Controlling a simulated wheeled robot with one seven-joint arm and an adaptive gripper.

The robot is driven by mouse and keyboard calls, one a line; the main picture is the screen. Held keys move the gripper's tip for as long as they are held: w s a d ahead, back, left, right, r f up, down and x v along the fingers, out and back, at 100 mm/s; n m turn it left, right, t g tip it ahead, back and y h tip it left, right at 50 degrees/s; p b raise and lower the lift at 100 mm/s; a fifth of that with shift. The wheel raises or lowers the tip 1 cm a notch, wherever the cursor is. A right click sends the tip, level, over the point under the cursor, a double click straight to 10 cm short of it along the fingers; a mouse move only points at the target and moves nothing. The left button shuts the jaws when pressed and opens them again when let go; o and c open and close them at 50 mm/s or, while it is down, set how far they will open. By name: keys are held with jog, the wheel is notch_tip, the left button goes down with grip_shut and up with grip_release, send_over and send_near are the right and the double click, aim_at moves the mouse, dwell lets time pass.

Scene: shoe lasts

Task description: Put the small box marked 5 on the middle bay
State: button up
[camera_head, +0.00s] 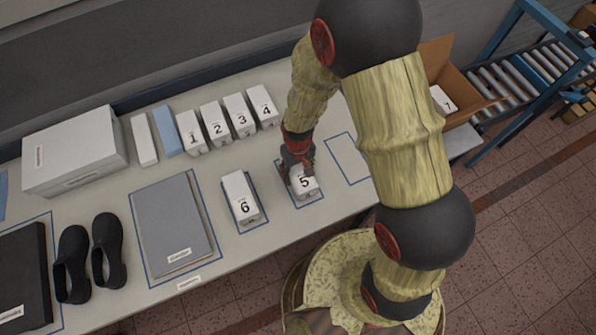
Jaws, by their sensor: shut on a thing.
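The small white box marked 5 (305,186) stands in the middle of three blue-outlined bays near the table's front edge. Parts of the middle bay's outline (313,203) show around it. My gripper (299,172) comes down on the box from behind and is shut on it. The gripper covers the rear of the box, and I cannot tell whether its base touches the table.
The box marked 6 (243,206) stands in the bay to the left. The bay to the right (347,157) looks empty, partly behind my arm. Boxes 1 (194,139), 2 (217,129), 3 (242,120) and 4 (264,111) stand in a row behind. An open carton (462,88) is at right.

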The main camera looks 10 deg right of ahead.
jog(key=shift+f, duration=0.15)
jog(key=o, duration=1.2)
jog(key=shift+o, duration=0.5)
notch_tip(320, 180, up, 12)
jog(key=r+p, duration=0.1)
jog(key=p, duration=0.1)
notch_tip(320, 180, up, 17)
jog(key=m+t, duration=0.2)
jog(key=t, duration=0.1)
send_over(298, 170)
jog(key=s+d, duration=0.3)
jog(key=d, duration=0.4)
jog(key=s+d+r+m+t, duration=0.1)
jog(key=s+d+r+t, duration=0.1)
jog(key=s+d+r, duration=0.3)
jog(key=s+r, duration=0.4)
jog(key=r, duration=0.1)
jog(key=shift+s+r+t, duration=0.15)
jog(key=shift+r+t, duration=0.15)
jog(key=shift+r, duration=0.05)
